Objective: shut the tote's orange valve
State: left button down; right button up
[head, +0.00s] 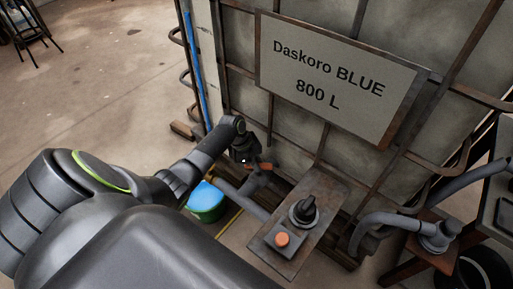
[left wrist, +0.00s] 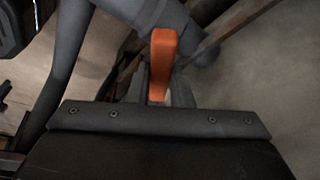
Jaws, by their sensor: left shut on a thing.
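The tote (head: 235,95) is a large pale tank in a rusty metal cage, with a sign reading "Daskoro BLUE 800 L". Its orange valve handle (head: 264,166) shows low at the tote's front, partly hidden by my left gripper (head: 250,162). In the left wrist view the orange handle (left wrist: 163,58) stands upright in the picture, with its lower end between the fingers of my left gripper (left wrist: 160,92). The left gripper is shut on the handle. A grey pipe (head: 240,192) runs below the valve. My right gripper is not in view.
A green bucket with blue content (head: 207,205) sits below left. A grey hose (head: 385,220) is at right. Open floor lies at upper left.

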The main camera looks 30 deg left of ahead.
pick_arm(q)
jog(key=shift+m+g+b, duration=0.4)
jog(key=shift+m, duration=0.6)
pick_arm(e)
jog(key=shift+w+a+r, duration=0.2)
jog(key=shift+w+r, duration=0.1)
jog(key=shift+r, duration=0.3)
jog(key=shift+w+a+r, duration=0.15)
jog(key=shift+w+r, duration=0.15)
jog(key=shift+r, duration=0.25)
pick_arm(q)
jog(key=c, duration=1.3)
grip_release()
jog(key=shift+w, duration=0.1)
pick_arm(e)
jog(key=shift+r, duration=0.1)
pick_arm(q)
jog(key=shift+a+r, duration=0.15)
jog(key=shift+r, duration=0.2)
jog(key=p+v, duration=0.3)
jog(key=v, duration=1.3)
jog(key=shift+a+r, duration=0.2)
jog(key=shift+a, duration=0.1)
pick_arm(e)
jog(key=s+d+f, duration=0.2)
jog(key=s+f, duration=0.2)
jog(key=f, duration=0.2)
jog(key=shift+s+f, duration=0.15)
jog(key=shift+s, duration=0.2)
